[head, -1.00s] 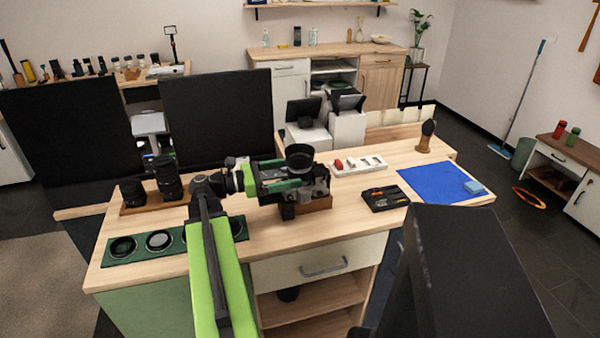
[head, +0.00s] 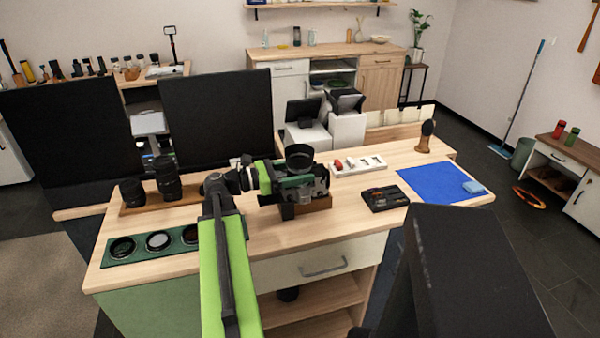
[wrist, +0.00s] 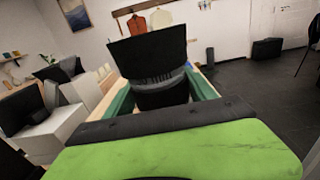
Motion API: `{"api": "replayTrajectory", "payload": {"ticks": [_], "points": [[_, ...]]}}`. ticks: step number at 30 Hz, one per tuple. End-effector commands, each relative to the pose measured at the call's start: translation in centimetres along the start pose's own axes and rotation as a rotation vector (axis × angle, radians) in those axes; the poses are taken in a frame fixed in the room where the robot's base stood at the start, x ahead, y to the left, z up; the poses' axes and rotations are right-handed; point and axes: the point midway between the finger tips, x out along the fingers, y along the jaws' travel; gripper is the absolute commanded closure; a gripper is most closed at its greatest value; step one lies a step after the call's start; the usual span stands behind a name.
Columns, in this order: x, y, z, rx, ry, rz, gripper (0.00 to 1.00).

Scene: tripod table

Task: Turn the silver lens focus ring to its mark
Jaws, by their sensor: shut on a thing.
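A dark lens with a wide hood (head: 299,152) stands upright in a wooden cradle (head: 318,204) on the tabletop. My gripper (head: 298,184) reaches it from the left and is shut on it below the hood. In the wrist view, the hood (wrist: 148,52) rises between my two green fingers, with a grey ribbed band (wrist: 165,79) under it and a black lower part (wrist: 162,97). This band seems to be the silver focus ring. The fingers hide part of the lens, and I cannot make out its mark.
A green mat (head: 137,250) with several round filters lies at left; two black lenses (head: 168,178) stand behind it. A white tray (head: 360,167), a black tool case (head: 385,199) and a blue cloth (head: 435,185) are at right. Dark panels (head: 217,118) stand behind.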

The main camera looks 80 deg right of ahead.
Motion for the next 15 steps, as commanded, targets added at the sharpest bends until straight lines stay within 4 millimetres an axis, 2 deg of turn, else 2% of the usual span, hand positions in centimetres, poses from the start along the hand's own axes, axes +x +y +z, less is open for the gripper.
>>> {"api": "replayTrajectory", "payload": {"ticks": [7, 15], "points": [[0.04, -0.62, -0.13, -0.001, 0.004, 0.059, 0.76], [-0.03, -0.27, -0.18, -0.002, 0.005, 0.128, 0.76]]}}
